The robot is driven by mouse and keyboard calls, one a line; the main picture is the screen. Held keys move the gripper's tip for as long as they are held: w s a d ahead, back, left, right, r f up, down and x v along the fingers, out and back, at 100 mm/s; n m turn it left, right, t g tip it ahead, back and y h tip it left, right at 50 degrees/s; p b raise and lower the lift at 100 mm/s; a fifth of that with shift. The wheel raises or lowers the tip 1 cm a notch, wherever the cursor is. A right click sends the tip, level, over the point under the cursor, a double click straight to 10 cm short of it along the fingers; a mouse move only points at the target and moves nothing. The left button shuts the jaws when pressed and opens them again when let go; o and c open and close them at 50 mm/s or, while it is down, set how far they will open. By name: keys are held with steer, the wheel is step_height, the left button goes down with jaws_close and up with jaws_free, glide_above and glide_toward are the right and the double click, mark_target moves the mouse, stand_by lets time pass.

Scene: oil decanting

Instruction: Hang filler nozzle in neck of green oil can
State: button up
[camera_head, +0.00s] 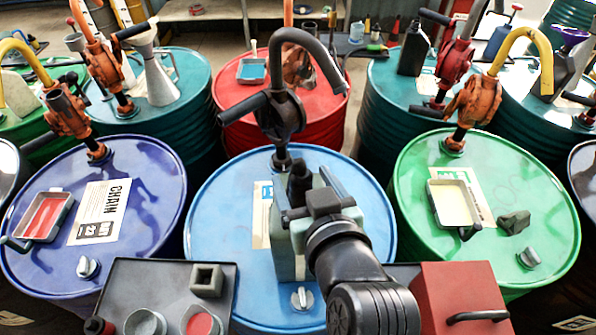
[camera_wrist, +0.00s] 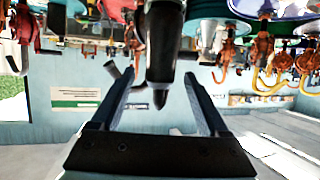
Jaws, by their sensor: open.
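A grey-green can (camera_head: 284,262) stands on the blue drum in the middle of the head view. A black nozzle (camera_head: 299,184) sits upright at its top, and its lower end is hidden. In the wrist view the dark, tapered nozzle (camera_wrist: 161,65) shows between my fingers, with its narrow end pointing down in that picture. My gripper (camera_head: 304,196) is just over the can, its fingers on either side of the nozzle. In the wrist view my gripper (camera_wrist: 165,95) is open, with visible gaps between both fingers and the nozzle. My arm hides the can's right side.
A dark hand pump (camera_head: 279,113) rises from the blue drum (camera_head: 225,225) right behind the can. A black tray (camera_head: 125,280) with small pots is at front left, and a red box (camera_head: 460,300) at front right. Drums with pumps stand all around. Bare drum top lies left of the can.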

steer(key=p+v, duration=0.5)
steer(key=v, duration=0.3)
steer(key=shift+s+p, duration=0.2)
steer(key=shift+p, duration=0.2)
steer(key=shift+c, duration=0.3)
